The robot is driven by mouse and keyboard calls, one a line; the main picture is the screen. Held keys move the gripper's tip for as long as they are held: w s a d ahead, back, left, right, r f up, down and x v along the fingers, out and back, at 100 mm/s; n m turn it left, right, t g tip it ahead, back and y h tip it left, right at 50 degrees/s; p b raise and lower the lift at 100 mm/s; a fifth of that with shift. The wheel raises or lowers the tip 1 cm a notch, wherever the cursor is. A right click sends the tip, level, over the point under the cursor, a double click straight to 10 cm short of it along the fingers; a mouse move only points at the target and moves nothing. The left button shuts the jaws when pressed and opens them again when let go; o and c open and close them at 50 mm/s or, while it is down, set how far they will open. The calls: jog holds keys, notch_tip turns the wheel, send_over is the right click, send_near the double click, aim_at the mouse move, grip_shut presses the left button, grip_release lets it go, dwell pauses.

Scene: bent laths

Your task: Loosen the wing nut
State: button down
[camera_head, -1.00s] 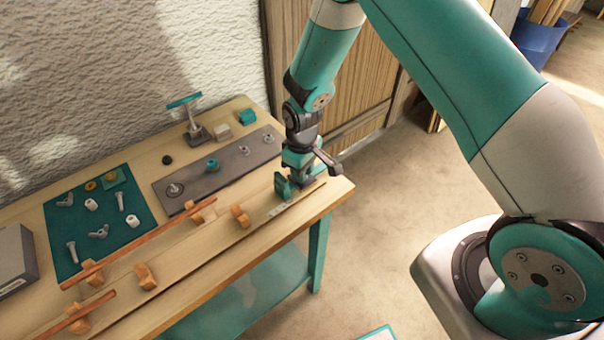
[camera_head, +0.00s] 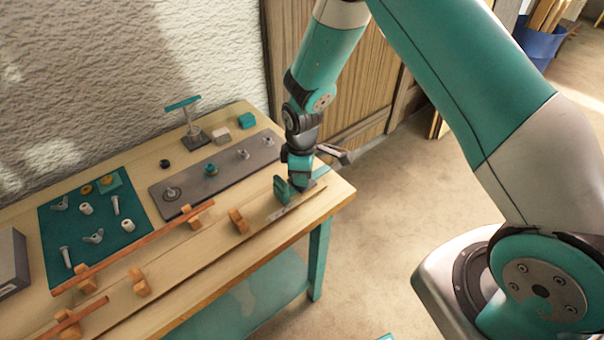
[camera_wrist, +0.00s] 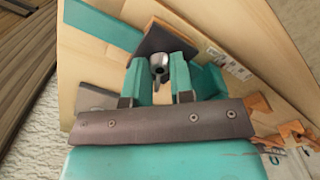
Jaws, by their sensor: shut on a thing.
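The wing nut (camera_wrist: 158,66) shows in the wrist view as a small grey metal piece with a round, hollow top. It sits between the two teal fingers of my gripper (camera_wrist: 157,80), which are shut on it. A dark block (camera_wrist: 155,40) lies beneath and beyond it. In the head view my gripper (camera_head: 301,184) points down at the right end of the wooden table (camera_head: 335,190), and it hides the nut there. The wings are mostly covered by the fingers. A teal block (camera_head: 281,188) stands close beside the gripper.
Loose wing nuts (camera_head: 93,237), bolts and white cylinders lie on a teal mat (camera_head: 50,222) at left. A grey plate (camera_head: 220,177) with several posts lies behind. Floor is clear right of the table.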

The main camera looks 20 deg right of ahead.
jog(key=c, duration=1)
grip_release()
notch_tip(320, 180, up, 18)
jog(key=b, duration=0.2)
jog(key=shift+f+b, duration=0.25)
jog(key=shift+b, duration=0.15)
